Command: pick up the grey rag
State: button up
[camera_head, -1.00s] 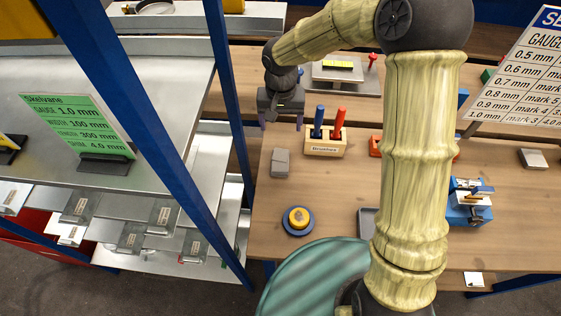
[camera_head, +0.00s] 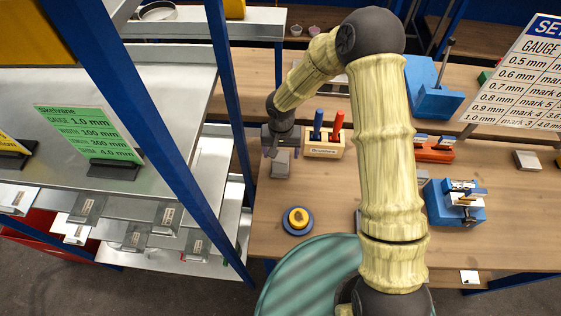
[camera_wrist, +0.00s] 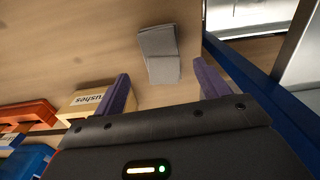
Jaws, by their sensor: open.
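The grey rag (camera_head: 280,163) lies folded flat on the wooden bench near its left edge. It also shows in the wrist view (camera_wrist: 159,54), lying ahead of the fingers and between their lines. My gripper (camera_head: 280,150) is just behind the rag in the head view, above the bench. In the wrist view its two purple fingers (camera_wrist: 160,88) are spread apart with nothing between them. The gripper appears apart from the rag; its exact height above the bench is hard to tell.
A wooden brushes holder (camera_head: 323,149) with a blue and a red handle stands close right of my gripper. A blue round dish with a yellow piece (camera_head: 298,220) sits nearer the front. A blue shelf post (camera_head: 228,75) rises left of the bench.

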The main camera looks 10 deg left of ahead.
aim_at(280, 163)
jog(key=shift+f, duration=0.1)
jog(key=shift+s+f+p, duration=0.1)
jog(key=shift+f+p, duration=0.15)
jog(key=shift+p, duration=0.15)
jog(key=shift+a+f+p, duration=0.1)
jog(key=shift+f+p, duration=0.85)
jog(key=shift+f, duration=1.3)
jog(key=c, duration=1)
jog(key=shift+r, duration=0.1)
notch_tip(280, 163, up, 10)
jog(key=b, duration=0.3)
